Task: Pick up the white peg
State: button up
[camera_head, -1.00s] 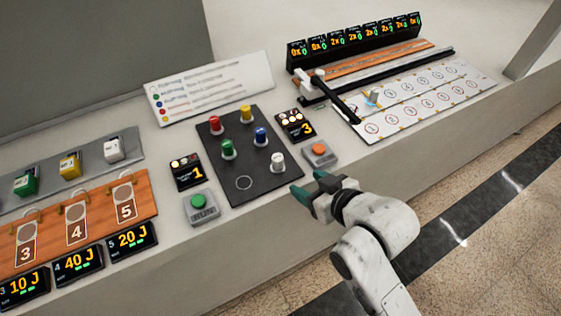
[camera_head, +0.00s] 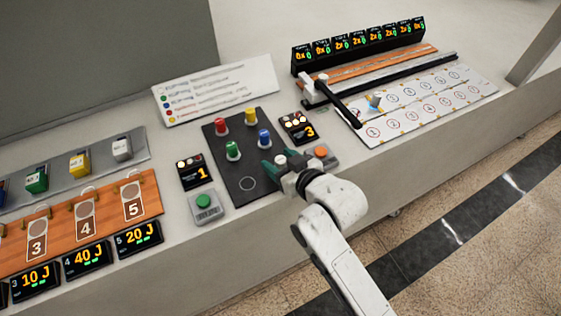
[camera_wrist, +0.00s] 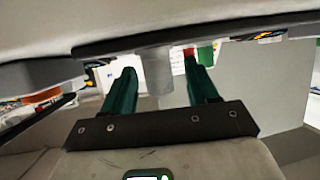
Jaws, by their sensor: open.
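The white peg (camera_head: 281,158) stands upright at the lower right of the dark peg board (camera_head: 227,176) in the head view. My gripper (camera_head: 279,164) is open beside it, its teal fingers on either side of the peg and partly hiding it. In the wrist view the pale peg (camera_wrist: 158,76) shows between the two teal fingers of my gripper (camera_wrist: 160,84), with gaps on both sides. I cannot see contact.
Red (camera_head: 221,127), yellow (camera_head: 250,116), green (camera_head: 233,150) and blue (camera_head: 264,137) pegs stand close by on the board. An orange button (camera_head: 321,152) lies just right of my gripper. A green button (camera_head: 204,202) is at the left.

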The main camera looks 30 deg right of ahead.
jog(key=shift+x, duration=1)
jog(key=c, duration=1)
jog(key=shift+r, duration=0.15)
jog(key=shift+c, duration=0.2)
jog(key=shift+w+r, duration=0.1)
jog(key=shift+r, duration=0.1)
notch_tip(320, 180, up, 2)
jog(key=shift+r+b, duration=0.1)
jog(key=shift+b, duration=0.3)
jog(key=s+r+p, duration=0.1)
jog(key=s+r, duration=0.9)
jog(key=s, duration=0.4)
jog(key=shift+p, duration=0.3)
